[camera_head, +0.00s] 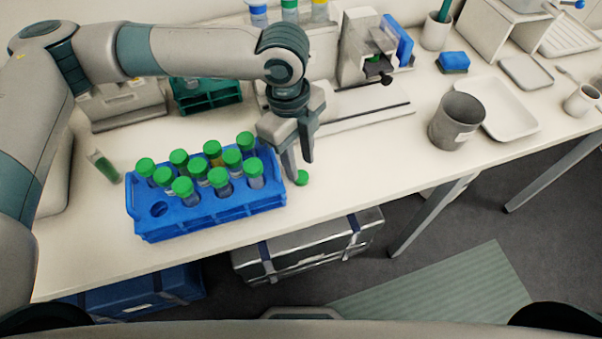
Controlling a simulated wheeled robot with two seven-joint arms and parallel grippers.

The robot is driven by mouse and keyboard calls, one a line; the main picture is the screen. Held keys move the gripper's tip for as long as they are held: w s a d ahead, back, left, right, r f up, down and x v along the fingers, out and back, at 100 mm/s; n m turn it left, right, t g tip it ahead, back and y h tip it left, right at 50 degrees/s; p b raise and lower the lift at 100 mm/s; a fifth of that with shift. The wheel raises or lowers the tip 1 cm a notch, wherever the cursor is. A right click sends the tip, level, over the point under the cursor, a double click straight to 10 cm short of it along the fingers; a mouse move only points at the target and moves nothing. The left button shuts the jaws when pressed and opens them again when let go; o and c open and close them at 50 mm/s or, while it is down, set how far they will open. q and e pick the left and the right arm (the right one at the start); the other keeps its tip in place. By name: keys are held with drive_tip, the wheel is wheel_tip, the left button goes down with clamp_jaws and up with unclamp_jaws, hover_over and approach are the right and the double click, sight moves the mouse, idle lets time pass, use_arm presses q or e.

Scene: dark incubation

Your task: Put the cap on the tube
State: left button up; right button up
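A small green cap (302,178) lies on the white bench just right of the blue rack. My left gripper (300,169) points down right at the cap, its two fingers apart with a gap between them; I cannot tell whether they touch the cap. A clear tube with green contents (104,167) and no green cap on it is on the bench left of the rack; whether it stands or leans is unclear. The blue rack (212,220) holds several green-capped tubes and has an empty hole at its front left. My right gripper is out of view.
A green rack (210,103) and a grey device (128,104) stand behind the blue rack. A grey cup (456,121) and a white tray (509,119) are to the right. The bench between the cap and the cup is clear. The bench's front edge is close.

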sight(301, 176)
use_arm(q)
drive_tip(key=shift+f+p, duration=0.55)
drive_tip(key=shift+f, duration=1.45)
drive_tip(key=c, duration=0.7)
